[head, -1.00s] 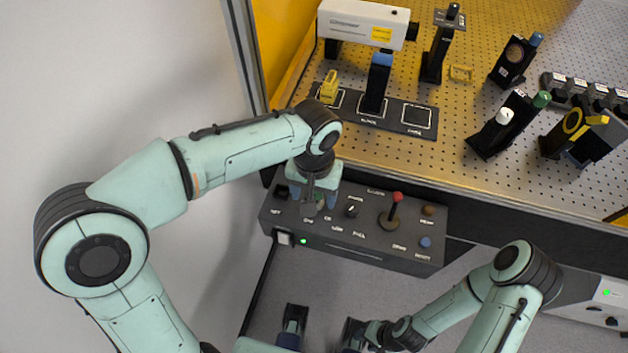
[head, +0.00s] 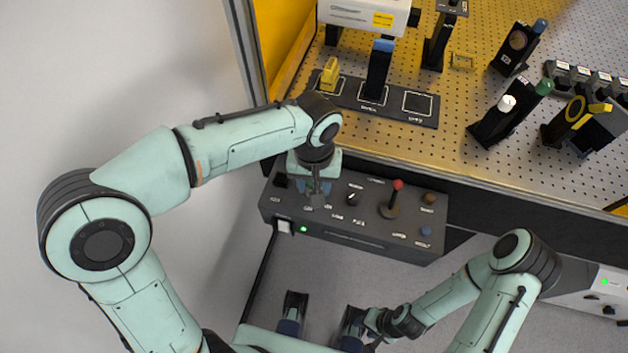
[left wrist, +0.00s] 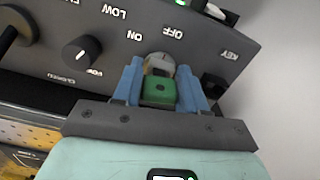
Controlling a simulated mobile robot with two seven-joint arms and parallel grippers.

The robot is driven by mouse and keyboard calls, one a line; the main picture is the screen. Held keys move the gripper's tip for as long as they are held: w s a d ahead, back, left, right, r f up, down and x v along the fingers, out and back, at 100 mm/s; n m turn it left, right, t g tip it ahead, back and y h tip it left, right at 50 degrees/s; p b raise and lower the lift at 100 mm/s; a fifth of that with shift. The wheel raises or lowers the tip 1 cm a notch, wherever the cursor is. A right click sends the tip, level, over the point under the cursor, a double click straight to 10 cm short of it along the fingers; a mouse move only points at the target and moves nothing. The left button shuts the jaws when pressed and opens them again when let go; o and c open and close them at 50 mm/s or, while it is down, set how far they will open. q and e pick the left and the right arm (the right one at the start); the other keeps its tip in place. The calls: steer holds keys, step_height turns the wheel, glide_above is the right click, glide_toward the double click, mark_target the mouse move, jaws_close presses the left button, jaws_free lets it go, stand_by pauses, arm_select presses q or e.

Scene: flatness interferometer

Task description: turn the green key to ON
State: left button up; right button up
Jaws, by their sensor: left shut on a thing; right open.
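The green key (left wrist: 158,92) sits in a round silver lock (left wrist: 160,66) on a dark control box (head: 345,237). In the left wrist view its green head lies between the blue fingers of my left gripper (left wrist: 166,82), which is shut on it. The ON label (left wrist: 134,36) and OFF label (left wrist: 173,33) show beyond the lock, upside down there. I cannot tell clearly which label the key points to. In the head view my left gripper (head: 316,190) hides most of the key. My right gripper (head: 372,335) is low in the picture, away from the box, open.
A black knob (left wrist: 82,52), a red-topped lever (head: 397,186), a brown button (head: 429,198) and a blue button (head: 425,230) share the box. A perforated optical table (head: 460,100) with several mounts stands behind.

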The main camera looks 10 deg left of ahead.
arm_select(q)
steer(key=shift+n, duration=0.3)
